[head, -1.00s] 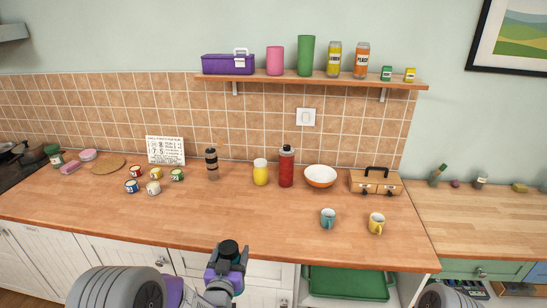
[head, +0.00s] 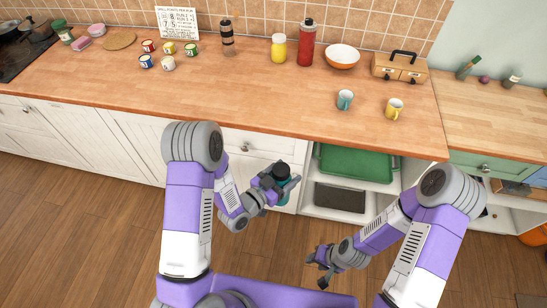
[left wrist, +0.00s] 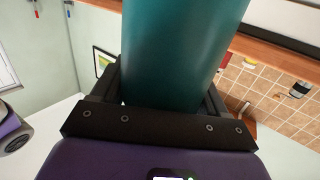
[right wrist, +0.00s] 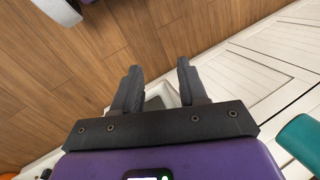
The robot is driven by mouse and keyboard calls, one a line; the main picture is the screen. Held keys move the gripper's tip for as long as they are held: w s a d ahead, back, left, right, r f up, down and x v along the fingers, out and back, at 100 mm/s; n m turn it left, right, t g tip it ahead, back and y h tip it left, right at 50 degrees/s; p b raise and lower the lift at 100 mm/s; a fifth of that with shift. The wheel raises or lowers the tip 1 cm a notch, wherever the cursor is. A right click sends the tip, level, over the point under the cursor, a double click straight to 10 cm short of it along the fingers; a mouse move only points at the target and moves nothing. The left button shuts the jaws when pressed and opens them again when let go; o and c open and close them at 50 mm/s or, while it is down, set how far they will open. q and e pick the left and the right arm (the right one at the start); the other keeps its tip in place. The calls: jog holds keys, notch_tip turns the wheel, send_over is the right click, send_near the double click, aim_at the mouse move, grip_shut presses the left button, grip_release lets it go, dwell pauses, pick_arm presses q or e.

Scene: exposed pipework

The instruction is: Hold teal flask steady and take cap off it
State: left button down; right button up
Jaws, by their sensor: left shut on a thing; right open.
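The teal flask (head: 283,184) is held in my left gripper (head: 276,183), in front of the counter's edge. Its dark top (head: 281,171) shows in the head view. In the left wrist view the teal body (left wrist: 180,50) fills the space between the fingers, and its ends are out of view. My right gripper (head: 322,267) is open and empty, lower and to the right of the flask. In the right wrist view its two fingers (right wrist: 158,90) stand apart with nothing between them, and part of the teal flask (right wrist: 303,140) shows at the right edge.
A red bottle (head: 306,45) stands farther back. A green tray (head: 355,162) is on an open shelf below. The floor around my right gripper is clear.

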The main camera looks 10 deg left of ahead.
jog(key=o, duration=0.3)
jog(key=shift+w, duration=0.15)
jog(key=o, duration=0.4)
jog(key=shift+m, duration=0.6)
jog(key=w, duration=0.2)
jog(key=w+r, duration=0.1)
jog(key=w, duration=0.2)
jog(key=shift+w+a+r, duration=0.25)
jog(key=shift+w+a, duration=0.1)
jog(key=shift+w, duration=0.05)
jog(key=w+a+r+m, duration=0.2)
jog(key=w+r+m, duration=0.1)
jog(key=w+r, duration=1)
notch_tip(320, 180, up, 18)
jog(key=n+h, duration=0.2)
jog(key=h, duration=0.2)
send_over(282, 170)
jog(key=shift+w+d+g, duration=0.15)
jog(key=shift+g, duration=0.25)
jog(key=shift+f, duration=0.4)
notch_tip(282, 170, down, 7)
